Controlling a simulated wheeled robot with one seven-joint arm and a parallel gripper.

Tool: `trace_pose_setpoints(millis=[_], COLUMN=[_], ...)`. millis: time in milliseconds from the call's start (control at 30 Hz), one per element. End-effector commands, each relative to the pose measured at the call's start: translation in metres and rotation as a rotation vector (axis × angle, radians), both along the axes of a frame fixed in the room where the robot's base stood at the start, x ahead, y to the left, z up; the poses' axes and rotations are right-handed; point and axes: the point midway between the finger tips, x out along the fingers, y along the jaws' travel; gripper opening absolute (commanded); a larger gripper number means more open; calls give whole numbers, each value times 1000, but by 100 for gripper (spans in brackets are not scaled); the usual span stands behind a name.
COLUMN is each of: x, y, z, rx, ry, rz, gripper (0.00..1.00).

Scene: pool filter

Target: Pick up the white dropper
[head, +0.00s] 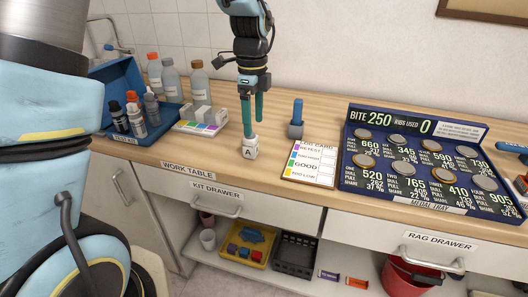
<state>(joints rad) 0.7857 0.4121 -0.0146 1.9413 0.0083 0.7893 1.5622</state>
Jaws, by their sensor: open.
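My gripper (253,122) points down over the work table, its teal fingers apart. A small white item marked "A" (250,150) stands on the table right at the fingertips, its upper part partly hidden by them. I cannot tell for sure whether it is the white dropper, or whether the fingers touch it.
Larger bottles (170,80) stand behind the case, near a white colour-strip box (202,120). Drawers (218,198) are below the table edge.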

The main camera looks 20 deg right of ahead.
Motion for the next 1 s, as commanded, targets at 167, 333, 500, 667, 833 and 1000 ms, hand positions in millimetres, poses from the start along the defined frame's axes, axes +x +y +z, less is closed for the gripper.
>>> trace_pose_setpoints(millis=[167,333,500,667,833,1000], x=[0,0,2,3,4,4], y=[1,1,4,4,4,4], z=[-26,-37,-56,-79,-89,-89], rx=[2,0,4,1,-1,-1], ry=[2,0,2,3,1,0], rz=[2,3,5,5,5,5], gripper=[80,80,80,80,80,80])
